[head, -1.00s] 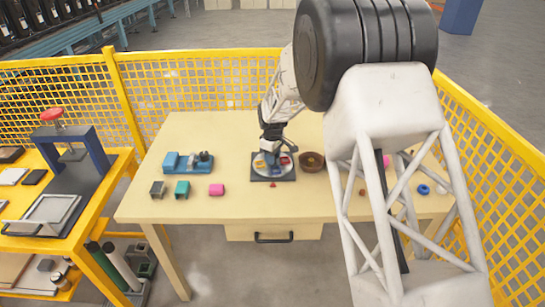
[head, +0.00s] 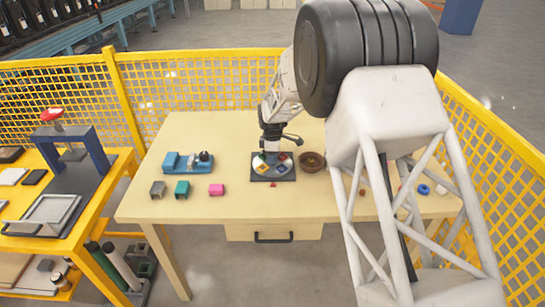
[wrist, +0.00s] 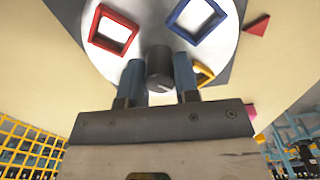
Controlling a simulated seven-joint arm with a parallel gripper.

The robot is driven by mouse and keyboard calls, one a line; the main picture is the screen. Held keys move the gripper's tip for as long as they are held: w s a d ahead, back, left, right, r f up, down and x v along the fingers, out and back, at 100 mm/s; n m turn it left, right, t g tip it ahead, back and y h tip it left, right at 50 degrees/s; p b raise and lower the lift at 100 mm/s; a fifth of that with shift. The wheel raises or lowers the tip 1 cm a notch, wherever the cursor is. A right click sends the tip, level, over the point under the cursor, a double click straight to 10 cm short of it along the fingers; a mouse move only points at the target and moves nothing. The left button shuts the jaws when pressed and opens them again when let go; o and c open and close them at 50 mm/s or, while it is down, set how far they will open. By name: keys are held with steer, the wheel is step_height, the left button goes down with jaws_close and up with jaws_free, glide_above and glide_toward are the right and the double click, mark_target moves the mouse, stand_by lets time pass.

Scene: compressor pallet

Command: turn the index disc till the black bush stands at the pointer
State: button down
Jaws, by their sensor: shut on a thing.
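The index disc (head: 272,173) is a pale round plate on a dark square base on the table. In the wrist view the disc (wrist: 150,14) carries a red square frame (wrist: 113,30), a blue one (wrist: 197,18) and a yellow one (wrist: 203,72). A red triangular pointer (head: 273,184) lies at its front side; it also shows in the wrist view (wrist: 257,26). My gripper (wrist: 159,72) is shut on a dark grey round knob (wrist: 159,65) near the disc's middle. I cannot make out the black bush; my fingers hide part of the disc.
A brown bowl (head: 312,160) stands close to the disc's right. A blue fixture (head: 187,163) with a black part is at the left, with grey (head: 158,188), teal (head: 182,188) and pink (head: 217,190) blocks in front. The table front is clear.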

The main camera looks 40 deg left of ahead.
steer(key=shift+n, duration=7)
steer(key=shift+r+n, duration=0.1)
steer(key=shift+n, duration=2.2)
steer(key=c, duration=0.8)
jaws_free()
steer(key=shift+c, duration=0.2)
steer(key=shift+r, duration=3.85)
